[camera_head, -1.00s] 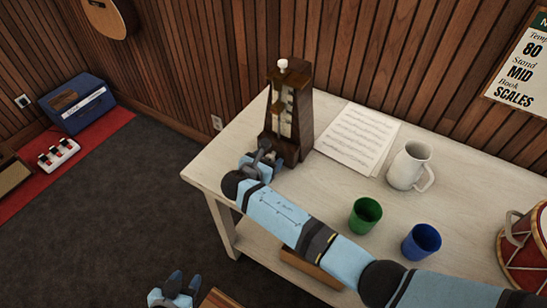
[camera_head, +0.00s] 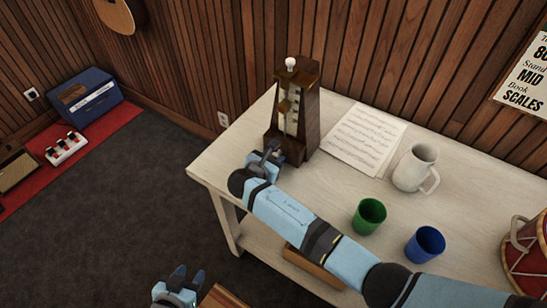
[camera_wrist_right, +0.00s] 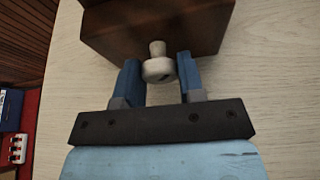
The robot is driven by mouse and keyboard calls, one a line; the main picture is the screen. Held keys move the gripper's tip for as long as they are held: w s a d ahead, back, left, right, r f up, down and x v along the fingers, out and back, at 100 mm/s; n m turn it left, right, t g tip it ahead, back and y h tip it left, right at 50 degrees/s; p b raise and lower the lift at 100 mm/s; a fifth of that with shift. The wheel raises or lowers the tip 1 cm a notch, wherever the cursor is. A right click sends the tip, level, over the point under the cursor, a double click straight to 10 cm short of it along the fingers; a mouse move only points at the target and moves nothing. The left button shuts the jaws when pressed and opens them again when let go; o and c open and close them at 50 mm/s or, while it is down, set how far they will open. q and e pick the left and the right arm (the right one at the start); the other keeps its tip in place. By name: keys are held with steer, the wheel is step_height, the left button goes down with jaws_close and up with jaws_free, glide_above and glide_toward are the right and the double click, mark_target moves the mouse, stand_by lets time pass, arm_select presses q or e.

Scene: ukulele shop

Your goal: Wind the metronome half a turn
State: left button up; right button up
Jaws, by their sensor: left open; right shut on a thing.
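The metronome (camera_head: 308,118) is a dark wooden tapered case with a pale scale (camera_head: 291,108) and a white knob (camera_head: 291,62) on top. It stands upright near the left end of the table. In the right wrist view its wooden base (camera_wrist_right: 160,30) carries a pale winding key (camera_wrist_right: 158,70). My right gripper (camera_head: 268,154) is low at the front of the metronome. In the wrist view its blue fingers (camera_wrist_right: 159,75) sit on both sides of the key, shut on it. My left gripper (camera_head: 178,278) is open and empty, low in front of the table.
On the pale table (camera_head: 235,155) lie sheet music (camera_head: 367,137), a white mug (camera_head: 411,168), a green cup (camera_head: 369,216) and a blue cup (camera_head: 425,244). A red drum (camera_head: 528,258) is at the right. My right arm crosses the table front. A blue amplifier (camera_head: 90,104) stands at the far left.

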steer(key=shift+d+m+t+y, duration=0.1)
steer(key=shift+m+t+y, duration=0.25)
steer(key=shift+m, duration=0.35)
steer(key=shift+f+m+t+y, duration=0.1)
steer(key=shift+m+t+y, duration=0.45)
steer(key=shift+m, duration=0.75)
steer(key=o, duration=0.9)
